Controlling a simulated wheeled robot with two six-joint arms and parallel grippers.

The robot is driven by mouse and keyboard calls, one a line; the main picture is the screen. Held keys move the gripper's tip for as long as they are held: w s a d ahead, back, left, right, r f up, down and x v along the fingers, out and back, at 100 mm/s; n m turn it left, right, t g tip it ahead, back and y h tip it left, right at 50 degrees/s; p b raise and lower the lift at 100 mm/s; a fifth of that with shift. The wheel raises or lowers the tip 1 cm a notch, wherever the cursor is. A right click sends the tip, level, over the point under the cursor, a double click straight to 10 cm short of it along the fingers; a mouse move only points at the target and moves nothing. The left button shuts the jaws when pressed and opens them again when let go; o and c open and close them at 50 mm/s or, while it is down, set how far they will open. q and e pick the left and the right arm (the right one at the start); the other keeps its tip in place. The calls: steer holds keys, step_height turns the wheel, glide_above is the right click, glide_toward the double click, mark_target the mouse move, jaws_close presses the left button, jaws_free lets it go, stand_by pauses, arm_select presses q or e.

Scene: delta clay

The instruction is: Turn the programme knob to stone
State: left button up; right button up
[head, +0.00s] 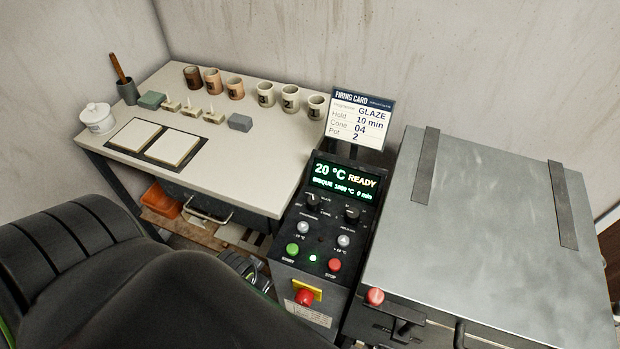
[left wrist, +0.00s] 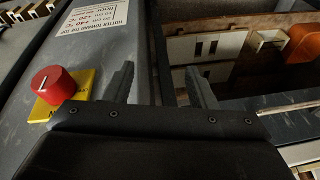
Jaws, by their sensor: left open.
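The programme knob (head: 313,200) is the small black left knob on the kiln control panel (head: 290,268), under the display. Its printed labels are too small to read surely. The display (head: 345,181) shows 20 °C READY, and its lower line appears to read BISQUE, 1000 °C, 0 min. My left gripper (left wrist: 160,85) is open and empty in the left wrist view, low beside the panel's side and near a red rotary switch (left wrist: 52,84) on a yellow plate. In the head view my dark arm covers the lower left, with the gripper partly hidden. My right gripper is not in view.
A second black knob (head: 352,214) sits right of the programme knob, with several buttons below. The firing card (head: 360,117) reads GLAZE, 10 min, 04, 2. A worktable (head: 265,150) with cups stands left; the metal-lidded kiln (head: 490,230) stands right.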

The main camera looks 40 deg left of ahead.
arm_select(q)
step_height(320, 180, up, 10)
steer(key=p, duration=0.1)
steer(key=m+h, duration=0.3)
steer(key=m, duration=0.2)
glide_toward(313, 200)
steer(key=shift+t, duration=0.4)
steer(key=b+x, duration=0.1)
steer(key=x, duration=0.2)
steer(key=b+x, duration=0.1)
steer(key=x, duration=0.2)
steer(key=b+x, duration=0.1)
steer(key=x, duration=0.1)
steer(key=shift+s+f, duration=0.2)
steer(key=shift+f, duration=0.3)
steer(key=c, duration=1)
